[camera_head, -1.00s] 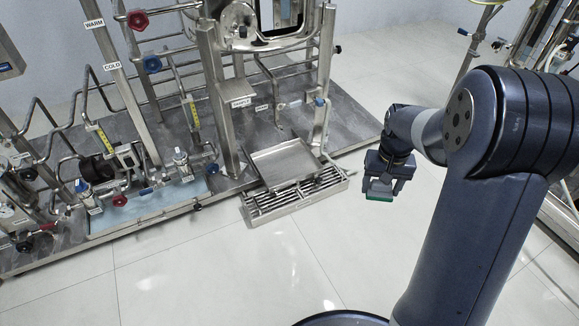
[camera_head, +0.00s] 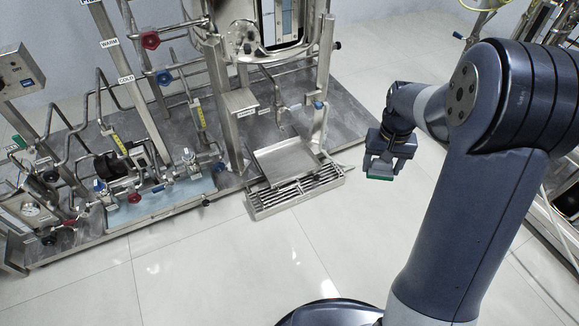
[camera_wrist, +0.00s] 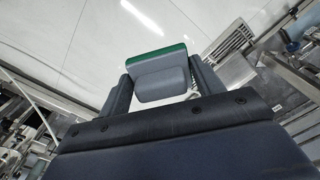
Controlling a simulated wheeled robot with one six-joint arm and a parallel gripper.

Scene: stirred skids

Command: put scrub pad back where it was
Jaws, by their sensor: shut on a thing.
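The scrub pad (camera_head: 381,177) has a green face and a grey body. My gripper (camera_head: 383,168) is shut on it and holds it in the air over the white floor, right of the steel skid. In the wrist view the scrub pad (camera_wrist: 160,73) sits between the two dark fingers, its green edge on the far side from the palm. The fingers touch its sides.
A steel tray (camera_head: 287,160) and a slatted metal grate (camera_head: 296,191) stand at the skid's front edge, left of my gripper. Pipes, valves and a blue mat (camera_head: 170,197) lie further left. Another frame with hoses (camera_head: 562,190) stands at the right. The floor (camera_head: 230,265) in front is clear.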

